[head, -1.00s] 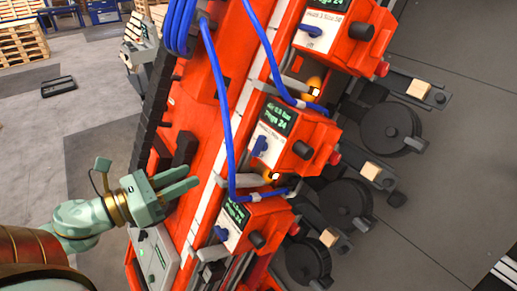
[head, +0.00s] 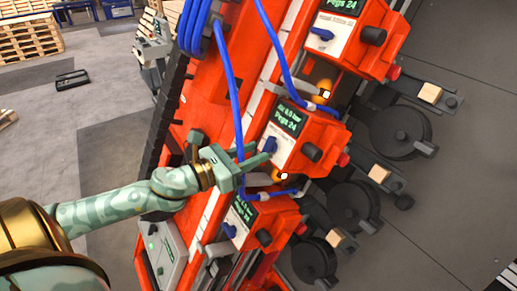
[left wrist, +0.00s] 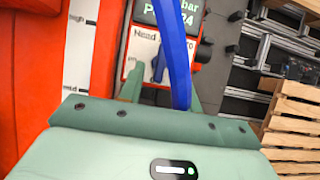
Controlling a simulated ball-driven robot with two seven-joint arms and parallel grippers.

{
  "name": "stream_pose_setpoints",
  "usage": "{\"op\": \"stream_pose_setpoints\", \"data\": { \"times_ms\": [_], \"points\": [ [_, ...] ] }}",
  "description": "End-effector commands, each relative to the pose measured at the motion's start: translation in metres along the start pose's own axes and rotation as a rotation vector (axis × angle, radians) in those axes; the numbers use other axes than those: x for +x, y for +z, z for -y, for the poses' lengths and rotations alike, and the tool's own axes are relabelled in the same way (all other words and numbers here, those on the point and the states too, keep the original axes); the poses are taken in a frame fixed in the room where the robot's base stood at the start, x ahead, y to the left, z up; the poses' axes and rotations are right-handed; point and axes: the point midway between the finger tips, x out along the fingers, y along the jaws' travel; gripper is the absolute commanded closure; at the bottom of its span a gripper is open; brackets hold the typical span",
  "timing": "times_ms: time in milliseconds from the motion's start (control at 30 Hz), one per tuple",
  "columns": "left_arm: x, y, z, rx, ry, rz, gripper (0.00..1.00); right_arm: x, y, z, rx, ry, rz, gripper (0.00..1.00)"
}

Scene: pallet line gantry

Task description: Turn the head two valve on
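The middle orange head unit (head: 311,145) has a green-lit display and a white plate with a blue valve handle (head: 270,146). Its label is partly hidden in the left wrist view, so I cannot fully read it. In that view the blue handle (left wrist: 158,62) stands roughly upright, just beyond the fingers. My left gripper (head: 261,152) is open, its fingertips close to the handle; I cannot tell whether they touch it. The fingers also show in the left wrist view (left wrist: 163,94). My right gripper is not in view.
A blue hose (head: 234,95) hangs across my left gripper and crosses the wrist view (left wrist: 178,50). Similar units with blue handles sit above (head: 350,42) and below (head: 262,222). A grey control box (head: 163,256) stands lower left. Dark round reels (head: 400,135) lie right.

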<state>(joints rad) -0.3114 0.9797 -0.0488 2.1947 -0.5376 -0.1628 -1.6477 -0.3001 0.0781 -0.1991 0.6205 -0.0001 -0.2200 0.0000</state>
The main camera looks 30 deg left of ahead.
Motion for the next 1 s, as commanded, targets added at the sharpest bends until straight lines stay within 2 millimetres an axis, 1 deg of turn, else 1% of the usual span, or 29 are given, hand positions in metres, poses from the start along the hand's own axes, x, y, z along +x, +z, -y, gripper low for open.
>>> {"op": "stream_pose_setpoints", "data": {
  "times_ms": [100,200,533,567,600,667,700,1000],
  "points": [
    [0.012,0.002,0.0,-0.002,0.0,0.003,0.66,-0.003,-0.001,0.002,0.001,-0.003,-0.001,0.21],
    [0.018,0.001,0.0,-0.001,0.0,0.001,0.66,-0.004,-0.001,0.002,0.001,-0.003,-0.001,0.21],
    [0.021,0.0,0.0,-0.001,-0.001,0.0,0.66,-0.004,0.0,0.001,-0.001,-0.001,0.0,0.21],
    [0.021,0.0,0.0,-0.001,-0.001,0.0,0.69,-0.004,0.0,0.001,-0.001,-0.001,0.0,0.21],
    [0.021,0.0,0.001,-0.001,-0.001,0.0,0.8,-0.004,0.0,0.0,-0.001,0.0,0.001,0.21],
    [0.021,0.0,0.001,-0.001,-0.001,0.0,0.97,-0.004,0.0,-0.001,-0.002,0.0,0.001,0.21],
    [0.021,0.0,0.001,-0.001,-0.001,0.0,1.0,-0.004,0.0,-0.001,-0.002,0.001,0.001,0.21],
    [0.021,0.001,0.001,-0.018,0.007,0.001,1.0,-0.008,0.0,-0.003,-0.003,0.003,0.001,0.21]
  ]
}}
